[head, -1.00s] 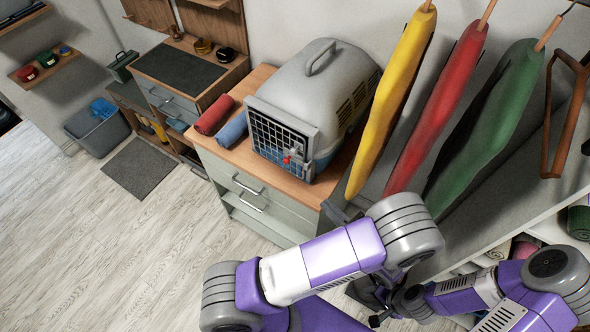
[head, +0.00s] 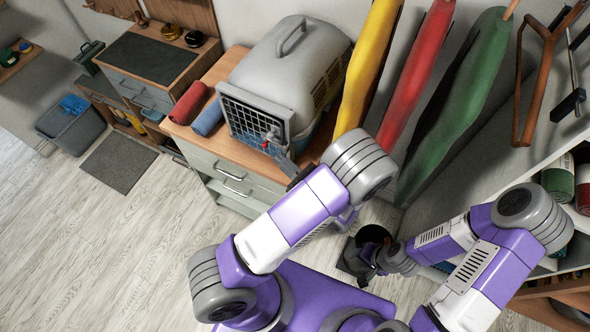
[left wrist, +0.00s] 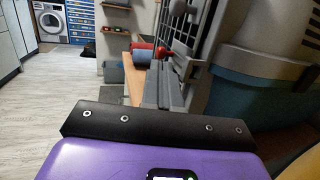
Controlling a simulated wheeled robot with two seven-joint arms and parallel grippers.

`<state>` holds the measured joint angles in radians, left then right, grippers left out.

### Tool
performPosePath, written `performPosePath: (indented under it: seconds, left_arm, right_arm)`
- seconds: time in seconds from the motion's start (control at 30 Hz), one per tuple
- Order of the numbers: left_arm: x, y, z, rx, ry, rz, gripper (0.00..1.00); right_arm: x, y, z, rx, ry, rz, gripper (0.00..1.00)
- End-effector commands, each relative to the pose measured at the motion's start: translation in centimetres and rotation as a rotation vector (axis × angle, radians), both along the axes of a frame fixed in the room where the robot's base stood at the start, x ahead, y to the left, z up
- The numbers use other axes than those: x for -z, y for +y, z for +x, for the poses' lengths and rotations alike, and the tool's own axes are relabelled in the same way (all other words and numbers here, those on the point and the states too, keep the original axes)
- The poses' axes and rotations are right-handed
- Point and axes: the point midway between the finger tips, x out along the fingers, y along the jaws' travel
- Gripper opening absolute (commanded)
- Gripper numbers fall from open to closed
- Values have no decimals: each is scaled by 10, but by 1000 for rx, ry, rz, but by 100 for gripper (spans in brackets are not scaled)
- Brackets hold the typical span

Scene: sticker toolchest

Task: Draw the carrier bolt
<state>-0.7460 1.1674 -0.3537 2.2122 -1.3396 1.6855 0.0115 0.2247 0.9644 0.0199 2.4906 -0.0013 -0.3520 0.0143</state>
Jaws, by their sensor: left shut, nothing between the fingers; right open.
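The grey pet carrier (head: 290,65) stands on the wooden-topped cabinet, with its barred door (head: 246,118) facing front-left and closed. A small red and light-coloured bolt (head: 270,138) shows on the door's right side. My left gripper (head: 284,162) is shut and empty, just below and in front of the bolt; contact cannot be told. My right gripper (head: 368,268) is low over the floor, far from the carrier, and open.
A red roll (head: 189,103) and a blue roll (head: 208,117) lie left of the carrier. Yellow (head: 366,65), red (head: 417,75) and green (head: 455,105) hanging items are close on the right. The floor (head: 150,240) at left is clear.

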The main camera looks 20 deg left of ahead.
Motion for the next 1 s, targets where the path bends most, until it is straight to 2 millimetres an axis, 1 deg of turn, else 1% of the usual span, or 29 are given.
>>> performPosePath:
  seconds: [0.03, 0.2, 0.33, 0.67, 0.77, 0.9, 1.0]
  left_arm:
    - [-2, 7, 2, 2, 1, 1, 0]
    - [-4, 20, 7, 14, 0, 0, 0]
    - [-5, 24, 8, 18, 0, 0, 0]
    - [-5, 25, 9, 19, 0, 0, 0]
    - [-6, 32, 9, 18, 0, 1, 0]
    - [-6, 49, 11, 17, 2, 2, 0]
    - [-5, 50, 12, 19, 0, 1, 0]
  right_arm:
    - [-1, 0, 0, 0, 0, 0, 43]
    - [-1, 0, 0, 0, 0, 0, 43]
    - [-2, 0, 0, 0, 0, 0, 43]
    - [-2, 0, 0, 0, 0, 0, 43]
    - [-4, 0, 0, 0, 0, 0, 43]
    - [-9, 0, 0, 0, 0, 0, 43]
    - [-9, 0, 0, 0, 0, 0, 43]
